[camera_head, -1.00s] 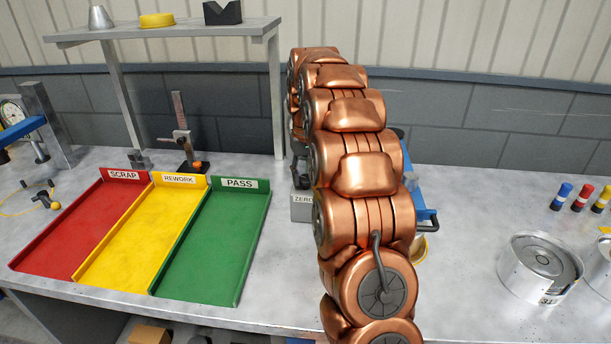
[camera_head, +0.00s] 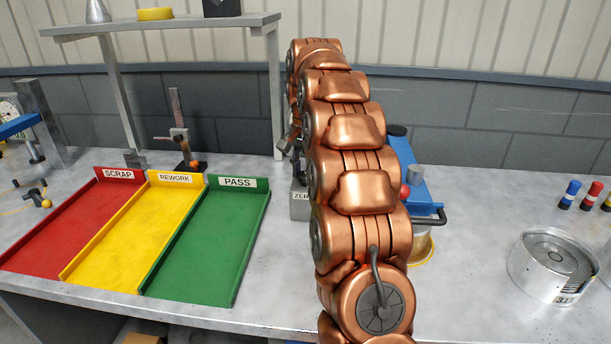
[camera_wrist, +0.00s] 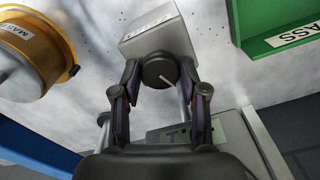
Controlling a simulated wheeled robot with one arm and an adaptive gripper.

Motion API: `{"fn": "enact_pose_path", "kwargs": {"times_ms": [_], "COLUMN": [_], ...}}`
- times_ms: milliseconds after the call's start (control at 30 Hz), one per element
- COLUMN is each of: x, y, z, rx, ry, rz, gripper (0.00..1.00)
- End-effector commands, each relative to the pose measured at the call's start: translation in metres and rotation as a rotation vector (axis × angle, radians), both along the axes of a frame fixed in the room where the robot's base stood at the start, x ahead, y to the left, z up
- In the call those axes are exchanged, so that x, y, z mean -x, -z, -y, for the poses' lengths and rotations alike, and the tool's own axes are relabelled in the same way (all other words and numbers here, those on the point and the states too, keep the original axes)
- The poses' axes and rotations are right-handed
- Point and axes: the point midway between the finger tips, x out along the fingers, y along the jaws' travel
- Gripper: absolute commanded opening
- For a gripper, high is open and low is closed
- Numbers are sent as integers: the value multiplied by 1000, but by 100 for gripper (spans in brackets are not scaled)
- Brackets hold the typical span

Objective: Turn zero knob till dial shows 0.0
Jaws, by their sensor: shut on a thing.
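The zero knob (camera_wrist: 158,72) is a dark round knob with a pale line on its face, in the wrist view. It sits against a grey box (camera_wrist: 150,32), which shows in the head view as a grey box labelled ZERO (camera_head: 299,208), partly behind my arm. My gripper (camera_wrist: 160,78) has one finger on each side of the knob and is shut on it. In the head view my arm hides the knob and most of my gripper.
Red SCRAP (camera_head: 50,245), yellow REWORK (camera_head: 115,245) and green PASS (camera_head: 200,250) trays lie left of the box. A blue fixture (camera_head: 418,188) stands right of my arm. A gold-rimmed part (camera_wrist: 62,72) is near my gripper. A metal cylinder (camera_head: 550,268) stands far right.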

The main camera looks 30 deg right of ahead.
Motion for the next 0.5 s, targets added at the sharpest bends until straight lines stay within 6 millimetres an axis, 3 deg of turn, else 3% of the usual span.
{"fn": "enact_pose_path", "kwargs": {"times_ms": [500], "x": [-1], "y": [-1], "z": [0], "rx": [1], "ry": [203], "rz": [5], "gripper": [8]}}
